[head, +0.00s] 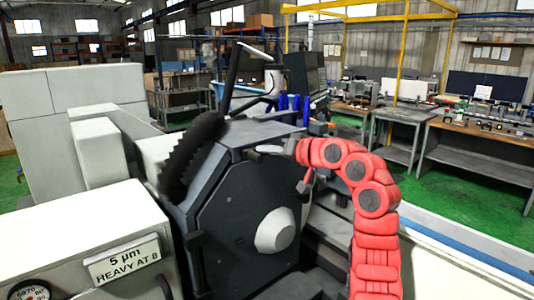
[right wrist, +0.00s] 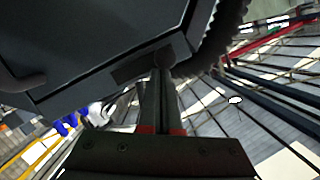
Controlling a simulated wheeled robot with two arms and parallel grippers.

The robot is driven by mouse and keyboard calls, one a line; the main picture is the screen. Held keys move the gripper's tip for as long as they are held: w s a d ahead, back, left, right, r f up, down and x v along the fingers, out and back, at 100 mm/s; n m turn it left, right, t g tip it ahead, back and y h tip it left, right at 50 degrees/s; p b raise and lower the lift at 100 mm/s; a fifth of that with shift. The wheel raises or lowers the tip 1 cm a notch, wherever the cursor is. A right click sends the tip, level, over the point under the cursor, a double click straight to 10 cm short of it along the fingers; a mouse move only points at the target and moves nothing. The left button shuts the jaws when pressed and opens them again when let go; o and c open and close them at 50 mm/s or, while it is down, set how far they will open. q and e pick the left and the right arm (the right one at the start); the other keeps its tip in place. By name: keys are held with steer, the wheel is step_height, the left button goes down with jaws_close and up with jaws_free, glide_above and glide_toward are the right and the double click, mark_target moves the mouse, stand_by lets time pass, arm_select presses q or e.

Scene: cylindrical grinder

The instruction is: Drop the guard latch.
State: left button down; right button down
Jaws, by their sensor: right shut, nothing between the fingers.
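The dark grey wheel guard (head: 250,205) is a large angular housing with a pale cone-shaped hub on its face. My right arm reaches its upper right edge. My right gripper (head: 268,149) is mostly hidden there. In the right wrist view my right gripper (right wrist: 161,75) is shut and empty. Its fingertips are at a small dark block with a rounded end (right wrist: 150,64) on the edge of the guard (right wrist: 90,45). This may be the latch; I cannot tell whether the fingers touch it. My left gripper is not in view.
A pale cabinet with a gauge and sign (head: 123,260) is at the front left. Blue parts (head: 295,102) stand behind the guard. Workbenches (head: 470,150) stand at the back right, with green floor around them.

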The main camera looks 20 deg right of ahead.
step_height(320, 180, down, 7)
steer(key=d+n+t+h+b, duration=0.2)
steer(key=n+h+b, duration=0.2)
steer(key=n+b, duration=0.9)
steer(key=b, duration=0.5)
steer(key=shift+w+f, duration=0.15)
steer(key=shift+w, duration=0.2)
steer(key=shift+d+b, duration=0.2)
steer(key=shift+b, duration=0.15)
